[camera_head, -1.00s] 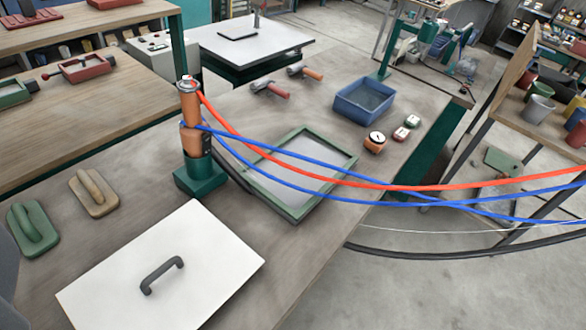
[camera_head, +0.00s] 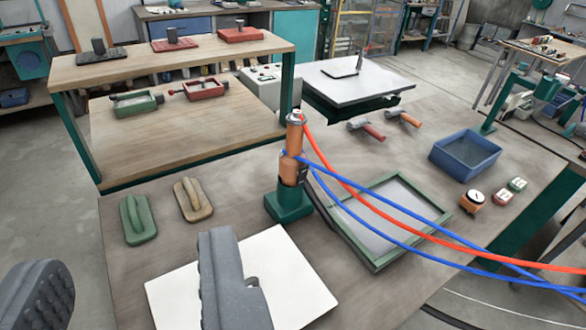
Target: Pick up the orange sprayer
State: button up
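The orange sprayer (camera_head: 291,168) stands upright in a dark green holder (camera_head: 288,207) on the workbench, near the middle of the view. It has a metal top, and a red hose (camera_head: 345,183) and blue hoses (camera_head: 380,200) run from it to the right. My gripper (camera_head: 135,262) shows as two wide-apart grey fingers at the bottom left. It is open with nothing between its fingers. The sprayer is beyond and to the right of the right finger, clear of it.
A green float (camera_head: 138,219) and a tan float (camera_head: 192,200) lie left of the holder. A green-framed screen (camera_head: 440,213), blue bin (camera_head: 466,155) and hammers (camera_head: 404,118) are to the right.

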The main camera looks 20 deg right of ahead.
aim_at(293, 159)
jog(key=u, duration=2.9)
jog(key=k, duration=1.6)
jog(key=z, duration=2.4)
jog(key=i, duration=0.45)
jog(key=z, duration=0.1)
